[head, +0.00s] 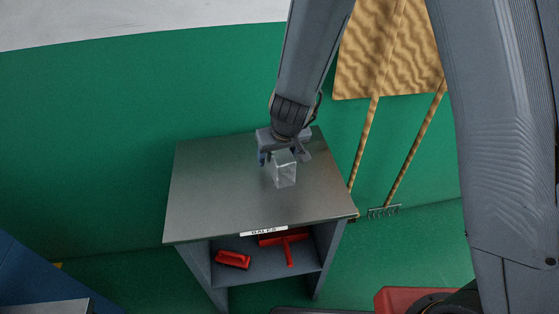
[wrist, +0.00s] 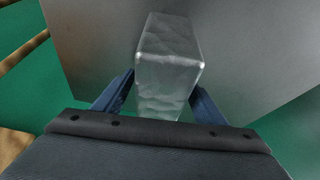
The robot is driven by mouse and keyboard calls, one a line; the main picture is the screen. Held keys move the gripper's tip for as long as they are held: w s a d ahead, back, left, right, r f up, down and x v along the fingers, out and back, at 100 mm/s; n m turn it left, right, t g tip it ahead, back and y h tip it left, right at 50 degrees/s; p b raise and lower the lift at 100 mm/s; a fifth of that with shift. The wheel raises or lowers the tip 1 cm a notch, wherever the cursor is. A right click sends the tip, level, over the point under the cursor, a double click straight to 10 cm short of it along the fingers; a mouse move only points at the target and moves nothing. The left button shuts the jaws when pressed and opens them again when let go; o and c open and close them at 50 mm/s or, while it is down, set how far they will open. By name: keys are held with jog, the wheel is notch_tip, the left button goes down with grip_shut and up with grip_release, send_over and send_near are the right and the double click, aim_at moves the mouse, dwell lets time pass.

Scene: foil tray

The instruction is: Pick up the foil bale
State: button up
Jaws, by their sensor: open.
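The foil bale (head: 285,170) is a small, shiny silver block on the metal table top (head: 210,195), right of its middle. My gripper (head: 284,156) is directly over the table at the bale, with its fingers apart on the bale's two sides. In the wrist view the bale (wrist: 168,60) stands between the two blue fingers of my gripper (wrist: 160,95). A gap shows beside the left finger; the right finger looks close to the bale, and I cannot tell whether it touches. The bale's lower end is partly hidden by the gripper body.
The table has a "BALES" label (head: 264,231) on its front edge. Red tools (head: 288,243) and a red block (head: 233,259) lie on the shelf below. Long-handled tools and a tan wavy panel (head: 375,50) stand at the right. The left of the table top is clear.

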dwell(0.3)
jog(key=c, duration=1.4)
jog(key=shift+o, duration=0.2)
